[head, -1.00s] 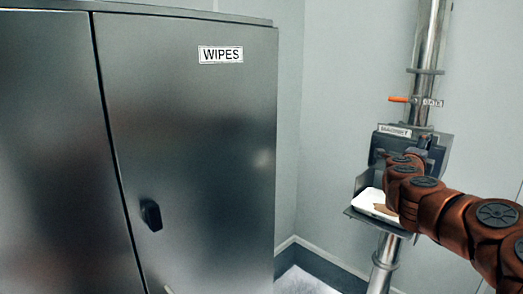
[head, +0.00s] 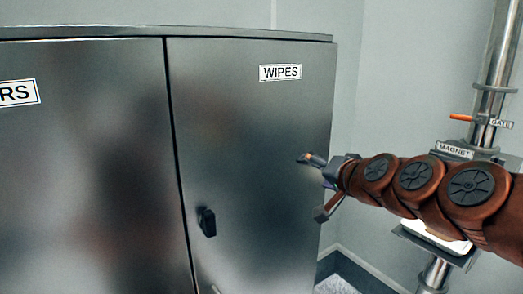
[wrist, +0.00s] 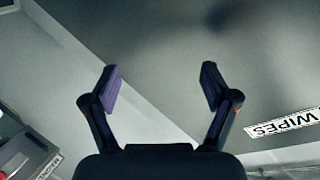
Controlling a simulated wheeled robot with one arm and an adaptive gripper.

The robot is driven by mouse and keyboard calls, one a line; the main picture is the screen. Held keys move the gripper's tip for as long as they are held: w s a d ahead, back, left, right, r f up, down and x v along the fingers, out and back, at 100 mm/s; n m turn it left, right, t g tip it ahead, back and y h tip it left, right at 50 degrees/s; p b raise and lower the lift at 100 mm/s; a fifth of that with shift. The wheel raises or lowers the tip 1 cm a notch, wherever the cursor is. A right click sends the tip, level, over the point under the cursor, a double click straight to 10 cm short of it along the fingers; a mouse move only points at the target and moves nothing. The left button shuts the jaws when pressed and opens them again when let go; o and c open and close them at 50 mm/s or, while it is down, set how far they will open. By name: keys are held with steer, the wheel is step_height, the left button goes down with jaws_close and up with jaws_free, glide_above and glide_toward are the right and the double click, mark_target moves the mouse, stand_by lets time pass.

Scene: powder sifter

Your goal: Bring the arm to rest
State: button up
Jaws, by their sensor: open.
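My gripper (head: 316,187) is at the end of my reddish-brown arm, which reaches in from the right of the head view. The gripper is in front of the right edge of the metal cabinet (head: 255,130). In the wrist view my gripper (wrist: 160,85) has its two fingers spread wide with nothing between them. The cabinet's WIPES label (wrist: 284,123) shows at the right of the wrist view. I cannot tell the exact gap between the fingers and the cabinet.
The cabinet door has a black handle (head: 206,222) and is closed. At the right stands a metal pipe (head: 497,80) with an orange-handled gate valve (head: 462,117) and a MAGNET unit (head: 455,149). A white item (head: 436,240) sits on its shelf, partly behind my arm.

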steer(key=s+a+f+n+g+h+p, duration=0.1)
steer(key=s+a+f+n+g+p, duration=0.15)
steer(key=s+f+n+g, duration=0.8)
steer(key=s+d+f+m+g+h, duration=0.1)
steer(key=s+d+f, duration=0.1)
steer(key=s, duration=0.7)
steer(key=s+d+f+m+g+h+p, duration=0.1)
steer(key=s+d+f+m+g+h, duration=0.1)
steer(key=s, duration=0.7)
steer(key=s+d+f+m+g+h, duration=0.1)
steer(key=s+d+f, duration=0.3)
steer(key=s, duration=0.6)
steer(key=shift+f+m+g+p, duration=0.3)
steer(key=shift+f+m+g, duration=0.05)
steer(key=shift+f+m, duration=0.3)
